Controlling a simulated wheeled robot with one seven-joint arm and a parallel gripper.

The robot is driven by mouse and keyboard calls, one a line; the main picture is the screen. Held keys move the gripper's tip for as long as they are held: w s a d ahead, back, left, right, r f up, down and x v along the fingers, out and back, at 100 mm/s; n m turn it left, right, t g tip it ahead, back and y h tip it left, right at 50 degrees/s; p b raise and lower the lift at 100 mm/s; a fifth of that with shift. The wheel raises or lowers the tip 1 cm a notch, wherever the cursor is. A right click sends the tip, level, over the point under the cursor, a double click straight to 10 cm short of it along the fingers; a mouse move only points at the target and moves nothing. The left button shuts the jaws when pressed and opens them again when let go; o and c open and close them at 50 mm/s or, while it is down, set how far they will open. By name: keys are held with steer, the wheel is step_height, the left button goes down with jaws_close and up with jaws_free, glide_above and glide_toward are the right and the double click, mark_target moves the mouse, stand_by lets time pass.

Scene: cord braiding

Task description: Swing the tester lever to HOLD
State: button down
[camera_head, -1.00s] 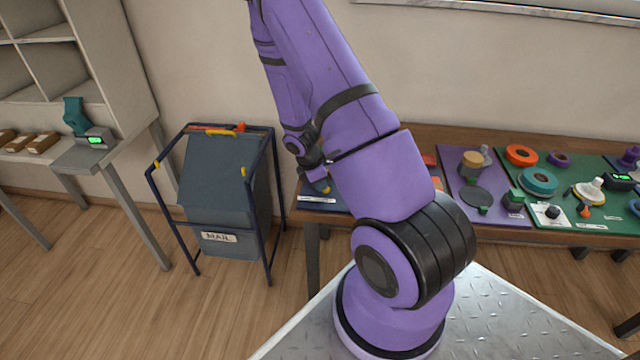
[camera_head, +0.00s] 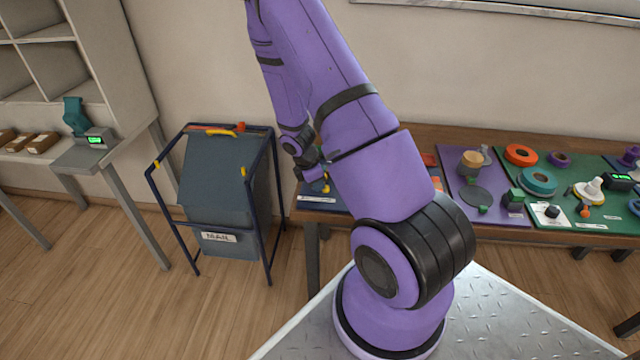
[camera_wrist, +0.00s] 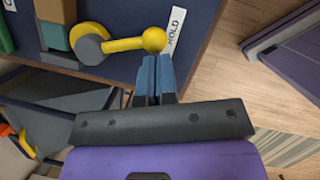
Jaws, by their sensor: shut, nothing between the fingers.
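In the wrist view the tester lever (camera_wrist: 122,44) is yellow, with a round ball knob at its right end. Its other end turns on a grey hub (camera_wrist: 88,50) with a yellow ring. The lever points right, and its knob lies beside the white HOLD label (camera_wrist: 174,28). My gripper (camera_wrist: 156,62) has two blue fingers shut together with nothing between them. The fingertips are right at the knob's near side; I cannot tell whether they touch it. In the head view my arm hides most of the tester.
A dark blue board (camera_wrist: 205,12) carries the tester, with its edge just right of the label. A bin marked MAIL (camera_head: 205,180) stands left of the table in the head view. A purple board (camera_head: 517,206) and a green board with several parts lie to the right.

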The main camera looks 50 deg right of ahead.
steer(key=w+a, duration=0.1)
steer(key=a, duration=0.1)
steer(key=shift+w+a+r, duration=0.35)
steer(key=shift+w, duration=0.05)
steer(key=v, duration=1)
steer(key=w+d+m+g+y, duration=0.1)
steer(key=w+d+m, duration=0.1)
steer(key=w+m, duration=0.25)
steer(key=shift+m, duration=0.25)
steer(key=x, duration=0.9)
steer(key=shift+s+f, duration=0.2)
steer(key=shift+s, duration=0.2)
steer(key=shift+s+d+f, duration=0.3)
steer(key=shift+s+d, duration=0.15)
steer(key=shift+s, duration=0.15)
steer(key=shift+s+d+f, duration=0.3)
steer(key=shift+s+d, duration=0.1)
steer(key=shift+s, duration=0.2)
steer(key=shift+s+d+f, duration=0.1)
steer(key=shift+s+d, duration=0.25)
steer(key=shift+s, duration=0.15)
